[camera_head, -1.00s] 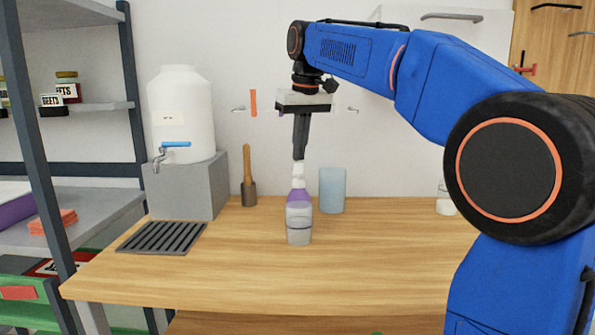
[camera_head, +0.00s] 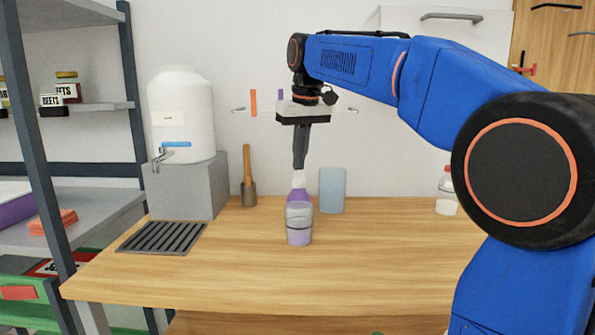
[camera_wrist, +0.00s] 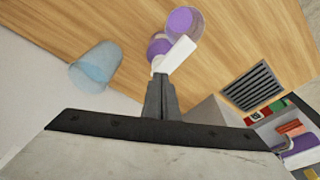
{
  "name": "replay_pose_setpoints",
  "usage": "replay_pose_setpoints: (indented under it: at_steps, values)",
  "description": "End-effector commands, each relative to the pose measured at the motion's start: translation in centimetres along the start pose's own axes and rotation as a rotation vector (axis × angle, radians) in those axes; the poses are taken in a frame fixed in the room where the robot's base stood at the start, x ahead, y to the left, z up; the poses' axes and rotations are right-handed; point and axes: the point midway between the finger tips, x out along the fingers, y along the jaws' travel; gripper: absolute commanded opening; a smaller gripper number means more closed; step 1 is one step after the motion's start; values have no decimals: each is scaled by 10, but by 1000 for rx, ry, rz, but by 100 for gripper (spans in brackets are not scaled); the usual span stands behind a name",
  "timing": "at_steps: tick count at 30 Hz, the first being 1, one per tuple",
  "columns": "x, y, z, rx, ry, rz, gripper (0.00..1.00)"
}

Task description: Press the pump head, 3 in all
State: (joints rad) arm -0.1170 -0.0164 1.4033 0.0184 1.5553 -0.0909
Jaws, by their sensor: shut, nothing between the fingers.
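A pump bottle with a purple body (camera_head: 299,195) and a white pump head (camera_head: 298,180) stands on the table. A clear cup (camera_head: 299,213) with purple liquid in its lower part stands in front of it and hides its lower body. My gripper (camera_head: 299,166) is shut and points down, its tips at the top of the pump head and seemingly touching it. In the wrist view the white pump head (camera_wrist: 176,55) lies right at the fingertips (camera_wrist: 160,78). Its spout points toward the cup (camera_wrist: 185,21), and the purple bottle (camera_wrist: 158,47) shows beside it.
A blue cup (camera_head: 332,190) stands right of the bottle, and a wooden-handled tool (camera_head: 248,185) to its left. A white dispenser (camera_head: 181,115) sits on a grey block (camera_head: 186,190) behind a drain grate (camera_head: 162,237). The table's front right is clear.

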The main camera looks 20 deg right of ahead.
Motion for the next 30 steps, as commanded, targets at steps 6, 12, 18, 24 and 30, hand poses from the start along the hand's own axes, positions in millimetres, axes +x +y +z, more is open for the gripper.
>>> replay_pose_setpoints:
  at_steps: [6, 12, 18, 24, 30]
  values:
    - [0, 0, 0, 0, -2, 0, 0]
    - [-7, 0, -2, 0, -1, 0, 0]
    - [-17, 0, -4, 0, 0, 0, 0]
    - [-25, 0, -6, 0, -1, 0, 0]
    - [-27, 0, -6, 0, -1, 0, 0]
